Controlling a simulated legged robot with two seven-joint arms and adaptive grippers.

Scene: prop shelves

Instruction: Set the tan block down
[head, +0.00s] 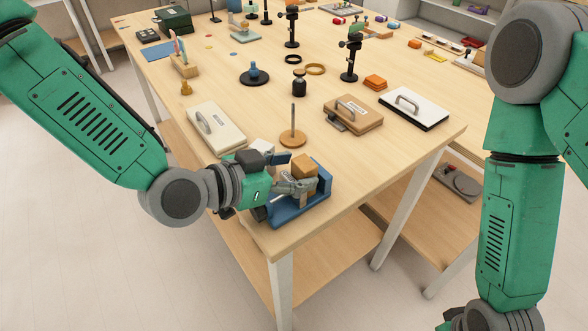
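The tan block (304,165) is near the front corner of the table, between the fingers of my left gripper (298,184). The gripper reaches in from the left and appears shut on the block's lower part, which the fingers partly hide. The block looks upright. Below it is a blue holder (316,196) with a raised back wall; I cannot tell whether the block touches it.
A round wooden base with a peg (292,139) stands just behind. A cream board with a handle (217,130), a tan board with a handle (353,115) and a white board with a handle (413,108) lie nearby. The table's front edge is close to the blue holder.

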